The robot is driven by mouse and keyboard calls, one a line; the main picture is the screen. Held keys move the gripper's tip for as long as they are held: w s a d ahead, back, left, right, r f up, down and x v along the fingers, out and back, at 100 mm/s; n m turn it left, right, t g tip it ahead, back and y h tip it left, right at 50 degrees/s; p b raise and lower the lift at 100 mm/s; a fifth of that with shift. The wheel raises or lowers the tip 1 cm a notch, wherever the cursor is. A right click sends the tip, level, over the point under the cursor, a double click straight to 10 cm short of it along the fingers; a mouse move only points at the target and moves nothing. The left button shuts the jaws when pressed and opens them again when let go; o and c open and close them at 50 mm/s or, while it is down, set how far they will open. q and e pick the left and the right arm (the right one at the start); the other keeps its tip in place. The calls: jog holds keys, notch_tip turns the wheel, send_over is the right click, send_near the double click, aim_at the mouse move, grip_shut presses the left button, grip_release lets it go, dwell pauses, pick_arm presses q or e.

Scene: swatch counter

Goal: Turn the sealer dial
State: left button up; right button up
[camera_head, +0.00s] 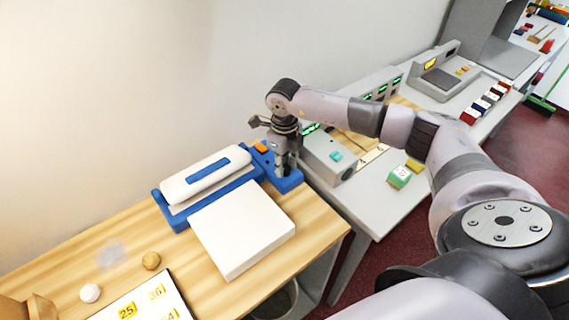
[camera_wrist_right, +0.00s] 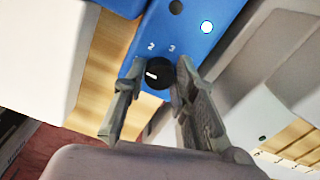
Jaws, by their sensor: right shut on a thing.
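The sealer (camera_head: 287,184) is a blue and white machine on the wooden counter, with a white roller-like bar across its blue base. Its black dial (camera_wrist_right: 158,72) shows in the right wrist view on the blue panel, with the numbers 2 and 3 printed beside it. A white pointer mark on the dial faces left in that view. My right gripper (camera_wrist_right: 155,78) is shut on the dial, one finger on each side. In the head view the right gripper (camera_head: 283,163) points down at the right end of the sealer and hides the dial. My left gripper is not in view.
A white block (camera_head: 240,232) lies in front of the sealer. A grey device (camera_head: 328,155) with a teal button stands close to its right.

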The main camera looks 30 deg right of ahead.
grip_shut()
